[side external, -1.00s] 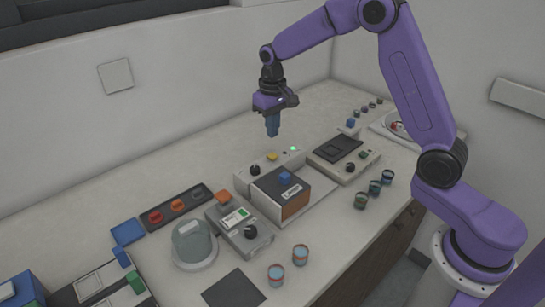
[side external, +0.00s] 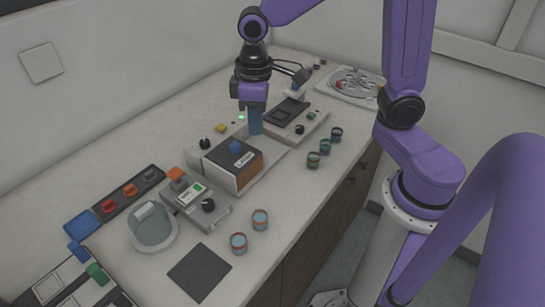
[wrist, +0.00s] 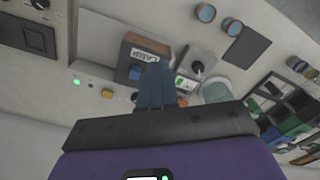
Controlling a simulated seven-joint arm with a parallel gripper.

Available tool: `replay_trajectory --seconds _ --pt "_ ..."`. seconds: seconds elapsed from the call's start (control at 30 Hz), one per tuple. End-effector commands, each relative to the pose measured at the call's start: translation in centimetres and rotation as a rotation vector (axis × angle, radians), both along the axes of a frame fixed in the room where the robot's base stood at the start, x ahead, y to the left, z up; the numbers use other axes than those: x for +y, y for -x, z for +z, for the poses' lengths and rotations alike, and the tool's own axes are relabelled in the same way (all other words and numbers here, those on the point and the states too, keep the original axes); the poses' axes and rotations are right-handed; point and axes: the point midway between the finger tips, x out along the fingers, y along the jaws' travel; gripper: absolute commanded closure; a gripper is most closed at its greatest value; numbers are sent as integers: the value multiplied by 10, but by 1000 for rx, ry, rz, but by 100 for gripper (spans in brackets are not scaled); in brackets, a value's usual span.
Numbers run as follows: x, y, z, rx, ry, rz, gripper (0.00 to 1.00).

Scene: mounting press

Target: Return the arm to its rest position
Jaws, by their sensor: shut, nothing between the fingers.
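My gripper (side external: 255,122) hangs fingers-down from the purple arm, above the bench and behind the mounting press in the side external view. Its blue fingers are together with nothing between them; they also show in the wrist view (wrist: 153,85). The mounting press (side external: 233,160) is a grey box with a brown front, a white label and a blue block on top. In the wrist view the press (wrist: 143,50) lies beyond the fingertips, partly covered by them. I cannot tell the exact gap between fingers and press.
A black-topped device (side external: 287,112), a round tray (side external: 355,84), a clear dome (side external: 152,228) and a dark mat (side external: 199,272) stand around. The air above the bench is open.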

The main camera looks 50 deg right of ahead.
Motion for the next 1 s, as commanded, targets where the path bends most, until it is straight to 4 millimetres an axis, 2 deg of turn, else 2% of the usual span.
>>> replay_trajectory --seconds 0.03,0.3,0.5,0.7,1.0 --pt "-1 18 2 -3 -2 46 100" --pt "-18 106 3 -7 -6 285 100" --pt "-38 157 -1 -9 -9 438 100" --pt "-51 180 -5 -10 -11 513 100" --pt "-52 183 -5 -10 -11 523 100"
